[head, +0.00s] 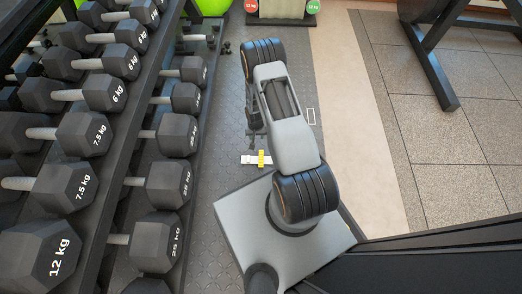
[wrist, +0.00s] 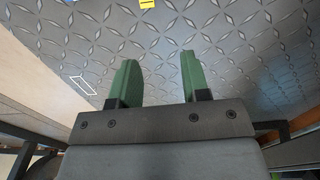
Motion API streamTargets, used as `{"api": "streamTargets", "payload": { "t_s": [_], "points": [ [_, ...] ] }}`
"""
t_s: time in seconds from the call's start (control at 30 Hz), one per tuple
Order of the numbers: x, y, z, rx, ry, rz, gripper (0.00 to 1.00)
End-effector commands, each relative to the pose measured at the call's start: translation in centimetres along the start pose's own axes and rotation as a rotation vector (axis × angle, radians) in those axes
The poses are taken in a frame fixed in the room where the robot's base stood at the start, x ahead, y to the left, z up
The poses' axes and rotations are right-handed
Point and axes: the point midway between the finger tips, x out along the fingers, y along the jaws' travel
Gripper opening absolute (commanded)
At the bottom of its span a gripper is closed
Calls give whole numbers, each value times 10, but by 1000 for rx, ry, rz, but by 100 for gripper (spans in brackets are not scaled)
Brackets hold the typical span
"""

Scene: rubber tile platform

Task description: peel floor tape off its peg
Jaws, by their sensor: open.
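A small yellow piece, which looks like the floor tape (head: 261,158), sits against a white flat piece (head: 248,159) on the dark patterned floor, just in front of my base. In the wrist view the yellow piece (wrist: 147,3) is cut by the top edge, and a peg cannot be made out. My gripper (wrist: 156,72) has two green fingers, spread apart with nothing between them. It is over bare patterned floor, apart from the yellow piece. In the head view my arm mostly hides the gripper.
A rack of dumbbells (head: 85,133) lines the left side. A white rectangle outline (head: 311,117) lies on the floor right of my arm and also shows in the wrist view (wrist: 83,84). A dark metal frame (head: 432,65) stands at the upper right over grey tiles.

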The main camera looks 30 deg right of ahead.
Motion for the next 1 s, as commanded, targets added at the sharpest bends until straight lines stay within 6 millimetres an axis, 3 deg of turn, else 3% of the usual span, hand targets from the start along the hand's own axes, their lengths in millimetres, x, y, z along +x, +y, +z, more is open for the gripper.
{"api": "streamTargets", "payload": {
  "t_s": [0.03,0.1,0.23,0.4,0.67,1.0],
  "points": [
    [21,5,10,15,-14,2,43],
    [42,10,20,32,-21,2,43],
    [70,16,34,55,-30,2,43],
    [86,19,43,66,-34,2,43],
    [100,20,44,67,-35,2,43],
    [134,20,46,66,-35,3,43]
  ]
}}
